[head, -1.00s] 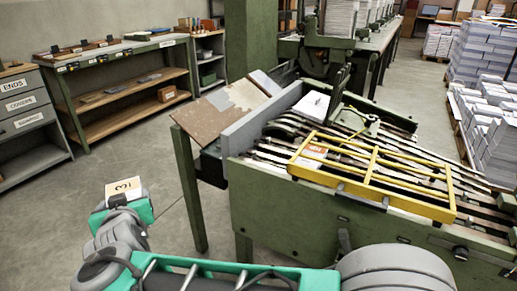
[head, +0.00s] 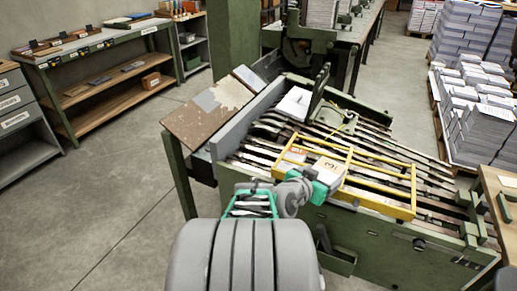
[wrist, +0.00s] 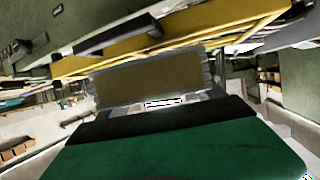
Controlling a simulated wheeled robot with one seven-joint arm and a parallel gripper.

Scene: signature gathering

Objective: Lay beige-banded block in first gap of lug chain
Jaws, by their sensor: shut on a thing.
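My gripper (head: 318,182) is shut on a small pale block with dark printing on its upper face, the held block (head: 329,169). In the wrist view the block (wrist: 152,82) shows a broad tan-brown side between the jaws. In the head view the gripper and block overlap the near side of the yellow frame (head: 378,206) over the lug chain (head: 400,179). I cannot tell whether the block touches anything below it. Another pale and orange item (head: 296,154) lies at the left end of the frame. The gripper hides part of the frame and chain.
A grey upright plate (head: 245,120) edges the machine on the left, beside a worn sloping board (head: 211,112). The green machine side (head: 380,240) drops away in front. A wooden table (head: 496,195) stands at the right. Open floor lies left.

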